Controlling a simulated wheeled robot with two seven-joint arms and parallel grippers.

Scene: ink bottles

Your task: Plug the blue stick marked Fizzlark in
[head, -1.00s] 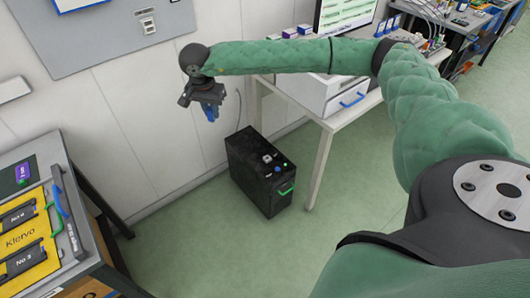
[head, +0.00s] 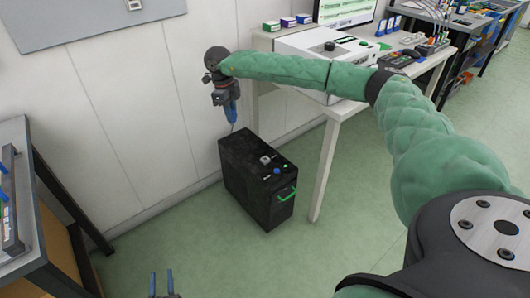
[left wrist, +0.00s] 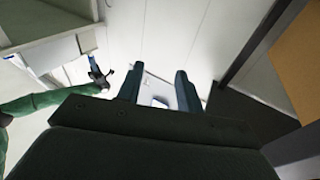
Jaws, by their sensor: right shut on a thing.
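My right gripper (head: 230,104) points down above the back left edge of a black computer tower (head: 256,202) on the floor. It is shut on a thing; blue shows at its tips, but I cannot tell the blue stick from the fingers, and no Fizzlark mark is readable. It also shows at the left of the left wrist view (left wrist: 98,72). The tower's top has a small grey piece (head: 265,159) and a blue round button (head: 276,171); its front has a green handle (head: 285,194). My left gripper (head: 161,284) is open and empty at the bottom edge.
A white desk (head: 333,135) with a white machine (head: 310,62), small boxes and a monitor stands right of the tower. A workbench (head: 30,225) is at the left. A pale wall (head: 120,120) lies behind. The green floor in front is clear.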

